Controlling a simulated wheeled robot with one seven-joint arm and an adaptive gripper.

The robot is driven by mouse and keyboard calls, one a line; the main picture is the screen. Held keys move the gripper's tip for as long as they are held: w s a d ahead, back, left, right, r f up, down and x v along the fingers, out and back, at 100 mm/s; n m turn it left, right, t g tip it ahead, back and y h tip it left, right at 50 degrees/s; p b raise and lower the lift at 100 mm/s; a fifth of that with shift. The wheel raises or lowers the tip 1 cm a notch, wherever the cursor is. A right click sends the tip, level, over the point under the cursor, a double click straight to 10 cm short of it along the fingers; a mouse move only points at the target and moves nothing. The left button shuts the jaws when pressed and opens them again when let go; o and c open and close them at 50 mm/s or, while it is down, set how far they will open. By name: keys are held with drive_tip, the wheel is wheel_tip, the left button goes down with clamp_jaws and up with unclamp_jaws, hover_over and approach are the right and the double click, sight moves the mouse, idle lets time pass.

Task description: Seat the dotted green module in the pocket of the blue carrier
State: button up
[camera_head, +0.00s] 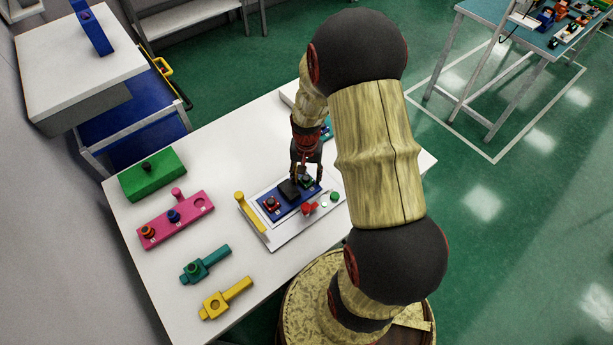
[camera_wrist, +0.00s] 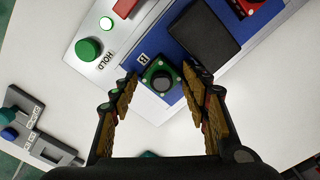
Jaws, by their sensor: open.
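The dotted green module (camera_wrist: 160,78) has a black round knob and pale dots at its corners. It sits at the "B" end of the blue carrier (camera_wrist: 122,61); I cannot tell whether it is fully down in a pocket. In the head view the carrier (camera_head: 292,209) lies on a white plate, with the green module (camera_head: 306,181) at its far end. My gripper (camera_wrist: 160,80) is open, its fingers on either side of the module, with visible gaps. In the head view my gripper (camera_head: 306,172) is over that end of the carrier.
A black block (camera_wrist: 206,36) and a red module (camera_head: 271,203) are also on the carrier. The plate has a green button (camera_wrist: 88,50) marked HOLD and a yellow handle (camera_head: 250,213). Green (camera_head: 153,175), pink (camera_head: 175,220), teal and yellow fixtures stand left on the white table.

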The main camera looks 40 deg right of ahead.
sight(306, 178)
drive_tip(key=a+r+n+t+p, duration=0.1)
drive_tip(key=a+r, duration=0.2)
drive_tip(key=r, duration=0.6)
drive_tip(key=s+a+r+n+t+p, duration=0.1)
drive_tip(key=a+r+n, duration=0.15)
drive_tip(key=r, duration=0.65)
drive_tip(key=a+r+n+p, duration=0.1)
drive_tip(key=a+r, duration=0.3)
drive_tip(key=r, duration=0.5)
drive_tip(key=s+a+r+n+t, duration=0.3)
drive_tip(key=s+a+r+n, duration=0.2)
drive_tip(key=s+a+r, duration=0.5)
drive_tip(key=shift+s+a+t, duration=0.3)
drive_tip(key=shift+s, duration=0.1)
